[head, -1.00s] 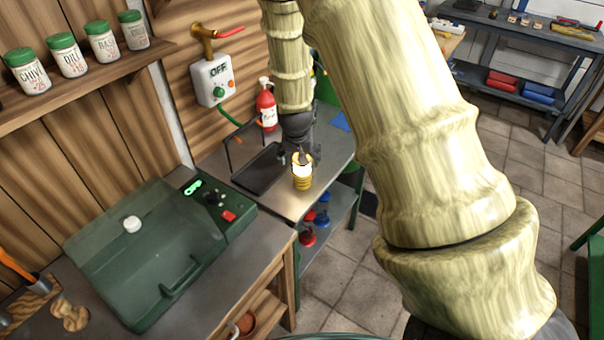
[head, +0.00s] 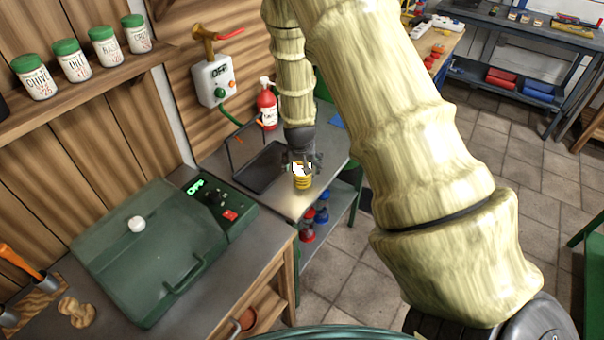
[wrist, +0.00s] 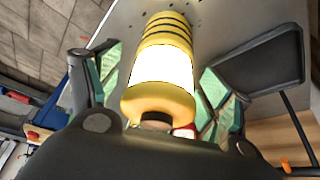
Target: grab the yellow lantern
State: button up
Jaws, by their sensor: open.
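The yellow lantern (head: 303,182) stands on the grey metal bench top near its front edge, in the head view. In the wrist view the lantern (wrist: 162,72) shows a bright white glowing middle, a yellow cap and a yellow base with black bands. My gripper (head: 303,164) is directly above and around its upper part in the head view. In the wrist view my gripper (wrist: 158,78) is open, with one green-padded finger on each side of the lantern and gaps visible on both sides. The gripper hides part of the lantern's top in the head view.
A dark tray (head: 262,167) with an upright frame lies left of the lantern, and a red bottle (head: 267,108) stands behind it. A green lidded case (head: 150,250) fills the nearer left bench. Red and blue items sit on the shelf below the bench.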

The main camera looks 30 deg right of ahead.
jog(key=c, duration=1.3)
